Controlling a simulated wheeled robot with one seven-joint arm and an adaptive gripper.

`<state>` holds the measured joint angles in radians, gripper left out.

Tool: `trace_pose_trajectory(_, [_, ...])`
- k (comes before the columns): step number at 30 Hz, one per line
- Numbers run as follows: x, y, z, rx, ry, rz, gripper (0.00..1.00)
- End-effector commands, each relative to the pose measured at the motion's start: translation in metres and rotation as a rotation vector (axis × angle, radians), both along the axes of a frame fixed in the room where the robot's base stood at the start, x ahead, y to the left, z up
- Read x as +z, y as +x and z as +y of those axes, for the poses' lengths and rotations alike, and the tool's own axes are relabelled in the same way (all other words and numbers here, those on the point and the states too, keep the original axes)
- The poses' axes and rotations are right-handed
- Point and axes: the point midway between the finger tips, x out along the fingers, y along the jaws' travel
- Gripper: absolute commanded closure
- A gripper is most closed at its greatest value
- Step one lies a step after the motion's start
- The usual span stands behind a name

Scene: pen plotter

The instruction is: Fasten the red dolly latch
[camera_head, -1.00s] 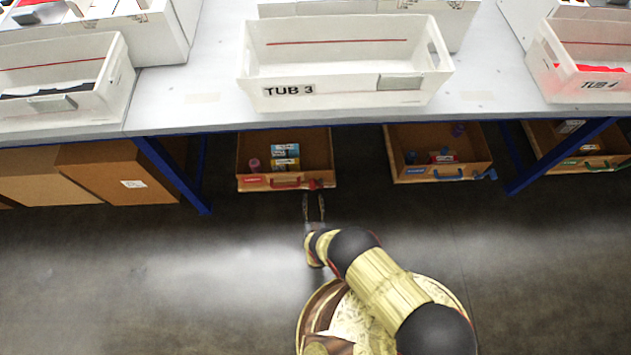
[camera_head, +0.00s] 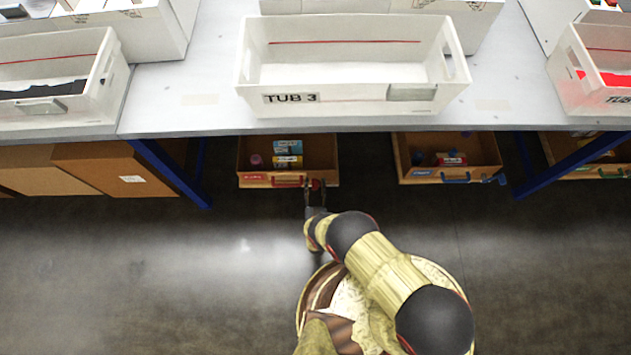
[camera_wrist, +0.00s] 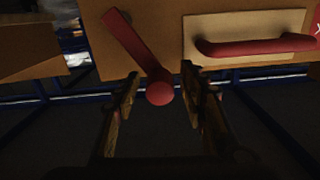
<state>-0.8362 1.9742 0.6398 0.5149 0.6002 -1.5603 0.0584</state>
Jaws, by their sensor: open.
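The red dolly latch is a red lever with a round knob; in the wrist view the latch (camera_wrist: 137,45) slants from its pivot at upper left down to the knob at lower right. In the head view the latch (camera_head: 317,184) is small, at the right front of the red-handled wooden dolly (camera_head: 258,182). My gripper (camera_wrist: 159,80) is open, with one finger on each side of the knob; whether either finger touches it cannot be told. In the head view my gripper (camera_head: 315,188) is at the dolly's right front corner.
The red handle (camera_wrist: 255,46) is right of the latch in the wrist view. A blue-handled dolly (camera_head: 420,176) stands to the right under the table (camera_head: 200,115). Blue table legs (camera_head: 172,175) stand to either side. The floor in front is clear.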

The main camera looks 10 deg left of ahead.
Motion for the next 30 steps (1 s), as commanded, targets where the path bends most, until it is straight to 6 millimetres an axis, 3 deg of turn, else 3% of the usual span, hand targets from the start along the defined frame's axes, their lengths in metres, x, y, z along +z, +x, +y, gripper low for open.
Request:
trace_pose_trajectory(3, [0.0,0.0,-0.0001,0.0,0.0,0.0,0.58])
trace_pose_trajectory(25, [0.0001,0.0,0.0009,0.002,0.0,0.0,1.0])
trace_pose_trajectory(30, [0.0,-0.0001,0.0013,0.003,0.001,0.0,1.0])
